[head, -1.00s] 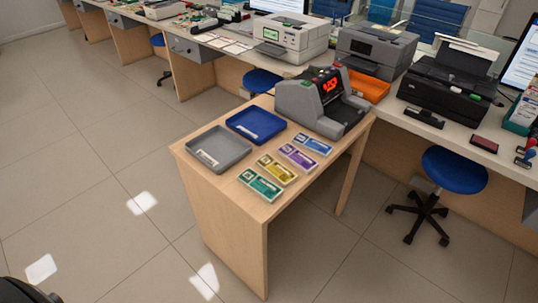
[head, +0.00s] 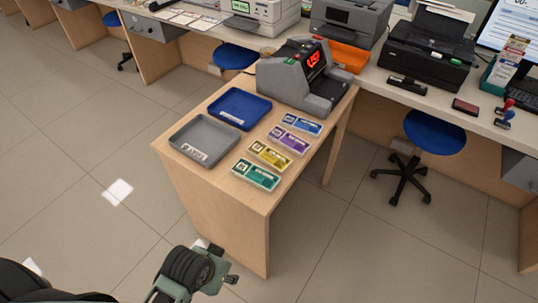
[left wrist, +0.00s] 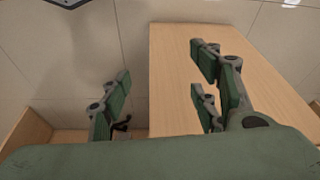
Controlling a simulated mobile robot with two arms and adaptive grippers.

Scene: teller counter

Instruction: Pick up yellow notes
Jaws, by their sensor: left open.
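The yellow notes (head: 270,155) lie flat on the small wooden table in the head view, between the green notes (head: 255,174) and the purple notes (head: 289,139). The blue notes (head: 302,124) lie behind the purple ones. My left gripper (head: 226,268) is low at the front of the table in the head view, well apart from the notes. In the left wrist view it (left wrist: 165,92) is open and empty, with floor and bare wood beyond its fingers. The notes do not show in that view. My right gripper is not in view.
A grey tray (head: 180,135) and a blue tray (head: 255,95) stand on the table (head: 220,186), left of the notes. A grey counting machine (head: 272,84) stands behind them. A blue stool (head: 435,132) is at the right. The floor in front is clear.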

